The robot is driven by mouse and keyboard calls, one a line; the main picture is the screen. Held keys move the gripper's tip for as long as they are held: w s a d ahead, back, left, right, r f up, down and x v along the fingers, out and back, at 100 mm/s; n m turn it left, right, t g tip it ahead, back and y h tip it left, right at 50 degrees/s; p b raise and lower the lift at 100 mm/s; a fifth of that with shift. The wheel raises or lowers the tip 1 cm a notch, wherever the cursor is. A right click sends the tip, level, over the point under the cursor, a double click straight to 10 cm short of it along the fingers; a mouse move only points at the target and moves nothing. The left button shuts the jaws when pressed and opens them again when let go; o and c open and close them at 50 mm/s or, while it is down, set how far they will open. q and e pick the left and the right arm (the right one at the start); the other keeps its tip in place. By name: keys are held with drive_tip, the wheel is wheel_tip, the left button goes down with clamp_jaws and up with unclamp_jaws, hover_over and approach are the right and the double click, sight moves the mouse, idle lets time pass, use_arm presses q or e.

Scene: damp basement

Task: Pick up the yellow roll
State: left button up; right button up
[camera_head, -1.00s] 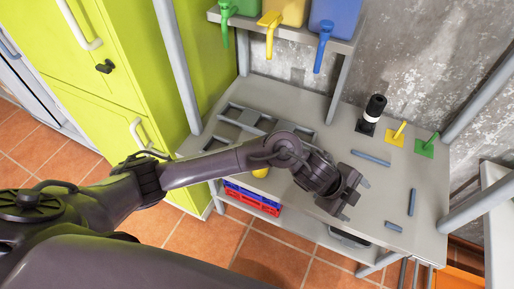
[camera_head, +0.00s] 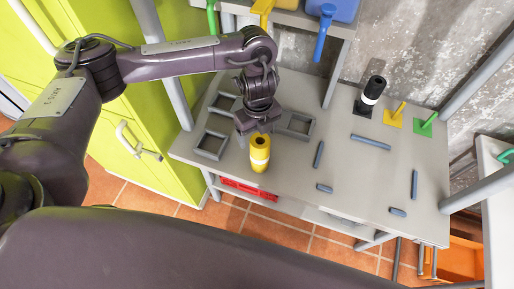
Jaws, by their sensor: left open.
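The yellow roll (camera_head: 260,153) stands upright near the front left edge of the grey table (camera_head: 345,190). It has a pale band and a dark hole in its top. My left gripper (camera_head: 257,128) is open and points down just behind and above the roll. I cannot tell whether its fingers touch the roll. My right gripper does not show.
Square grey frames (camera_head: 211,144) lie on the table's left part. A black roll (camera_head: 371,93) stands at the back, beside yellow (camera_head: 395,115) and green (camera_head: 425,126) pegged plates. Several grey-blue bars (camera_head: 370,142) lie to the right. A shelf with coloured taps (camera_head: 325,25) hangs above.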

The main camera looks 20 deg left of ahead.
sight(261, 147)
use_arm(q)
drive_tip(key=shift+s+d+f, duration=0.25)
drive_tip(key=shift+s+f, duration=0.05)
drive_tip(key=shift+f, duration=0.05)
drive_tip(key=shift+s+d+f, duration=0.3)
drive_tip(key=shift+s+f, duration=0.1)
drive_tip(key=shift+f, duration=0.25)
drive_tip(key=shift+s+d+f, duration=0.25)
drive_tip(key=shift+s+f, duration=0.1)
drive_tip(key=shift+f, duration=0.25)
drive_tip(key=shift+w+a+f, duration=0.15)
drive_tip(key=shift+w+f, duration=0.05)
drive_tip(key=shift+f, duration=0.9)
drive_tip(key=shift+f+b, duration=0.15)
drive_tip(key=shift+b, duration=0.15)
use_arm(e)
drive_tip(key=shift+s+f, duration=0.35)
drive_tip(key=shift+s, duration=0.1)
use_arm(q)
drive_tip(key=shift+c, duration=0.6)
drive_tip(key=c, duration=0.9)
drive_tip(key=shift+c, duration=1.4)
